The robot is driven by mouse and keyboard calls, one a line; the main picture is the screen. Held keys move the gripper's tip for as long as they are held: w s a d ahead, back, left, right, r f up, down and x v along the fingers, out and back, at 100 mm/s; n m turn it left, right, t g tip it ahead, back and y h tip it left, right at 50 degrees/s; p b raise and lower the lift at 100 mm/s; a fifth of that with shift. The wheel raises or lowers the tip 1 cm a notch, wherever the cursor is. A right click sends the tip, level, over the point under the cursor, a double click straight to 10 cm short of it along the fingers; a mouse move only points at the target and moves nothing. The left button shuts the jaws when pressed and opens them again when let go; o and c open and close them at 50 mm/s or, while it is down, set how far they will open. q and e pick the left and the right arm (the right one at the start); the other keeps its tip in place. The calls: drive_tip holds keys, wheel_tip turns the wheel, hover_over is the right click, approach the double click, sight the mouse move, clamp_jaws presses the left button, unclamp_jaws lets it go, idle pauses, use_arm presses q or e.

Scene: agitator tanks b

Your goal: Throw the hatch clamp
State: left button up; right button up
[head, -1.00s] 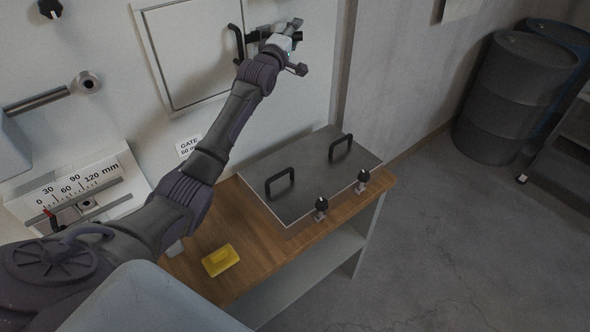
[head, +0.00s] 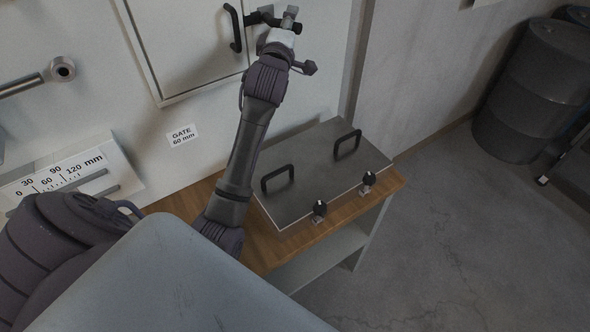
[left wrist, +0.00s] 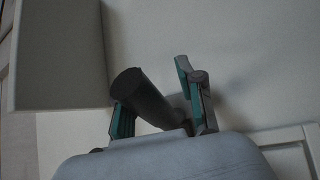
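A pale square hatch (head: 183,45) with a black bow handle (head: 234,28) is in the wall at the top of the head view. The dark hatch clamp (head: 256,17) sits at its right edge, with a bar reaching right. My left gripper (head: 288,20) is at this bar and partly hides it. In the left wrist view a dark round bar (left wrist: 146,96) passes between the two green-padded fingers of my left gripper (left wrist: 158,98). It lies close to the left finger, with a gap to the right finger. My right gripper is not in view.
Below, a wooden-topped bench (head: 265,246) carries a grey metal lid (head: 312,172) with two black handles and two black-knobbed fasteners (head: 320,209). A scale plate (head: 70,175) is on the wall at left.

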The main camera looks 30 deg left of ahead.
use_arm(q)
drive_tip(key=d+f+b+v, duration=0.1)
drive_tip(key=f+b+v, duration=0.15)
drive_tip(key=v, duration=0.65)
drive_tip(key=s+d+f+m+g+h, duration=0.1)
drive_tip(key=s+d+f+m+g, duration=0.1)
drive_tip(key=f, duration=0.5)
drive_tip(key=s+d+f+m+g+h, duration=0.2)
drive_tip(key=s+d+f+m+g, duration=0.1)
drive_tip(key=f+m, duration=0.4)
drive_tip(key=s+d+f+m+g+h, duration=0.2)
drive_tip(key=s+d+f+m, duration=0.2)
drive_tip(key=s+f, duration=0.2)
wheel_tip(320, 180, down, 2)
drive_tip(key=shift+d+f+m+g, duration=0.15)
drive_tip(key=shift+d+m+g, duration=0.15)
drive_tip(key=shift+g, duration=0.1)
